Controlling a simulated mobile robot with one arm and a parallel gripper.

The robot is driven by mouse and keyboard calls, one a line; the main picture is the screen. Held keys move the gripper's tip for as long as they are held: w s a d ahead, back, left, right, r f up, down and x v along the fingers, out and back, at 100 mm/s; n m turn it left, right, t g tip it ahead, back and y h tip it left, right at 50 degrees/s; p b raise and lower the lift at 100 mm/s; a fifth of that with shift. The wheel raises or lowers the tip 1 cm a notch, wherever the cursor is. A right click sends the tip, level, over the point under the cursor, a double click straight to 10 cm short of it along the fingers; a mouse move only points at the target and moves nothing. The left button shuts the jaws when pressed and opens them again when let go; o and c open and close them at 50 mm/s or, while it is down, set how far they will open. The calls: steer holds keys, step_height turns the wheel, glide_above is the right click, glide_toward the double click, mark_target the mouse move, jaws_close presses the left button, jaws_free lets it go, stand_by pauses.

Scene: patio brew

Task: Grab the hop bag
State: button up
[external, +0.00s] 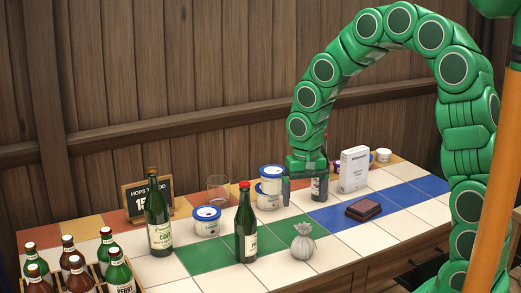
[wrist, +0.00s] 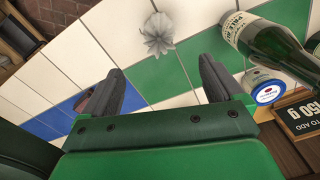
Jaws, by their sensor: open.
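The hop bag (external: 303,241) is a small grey-white pouch with a gathered, tied top. It stands on the tiled counter right of a green bottle. In the wrist view the hop bag (wrist: 157,34) is at the top middle, beyond the fingertips and roughly in line with the gap between them. My gripper (external: 305,188) points down above the counter, behind and above the bag, and does not touch it. In the wrist view my gripper (wrist: 161,72) has its two dark fingers spread with nothing between them.
A green bottle (external: 246,225) stands close left of the bag. Blue-lidded tins (external: 206,222) and a chalk sign (external: 148,198) are further left. A dark brown block (external: 363,209) lies to the right, and a white box (external: 354,169) stands behind it. Tiles in front of the bag are clear.

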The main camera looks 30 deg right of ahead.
mark_target(302, 242)
step_height(302, 242, down, 15)
steer(key=shift+f, duration=0.1)
stand_by(0.8)
steer(key=c, duration=1)
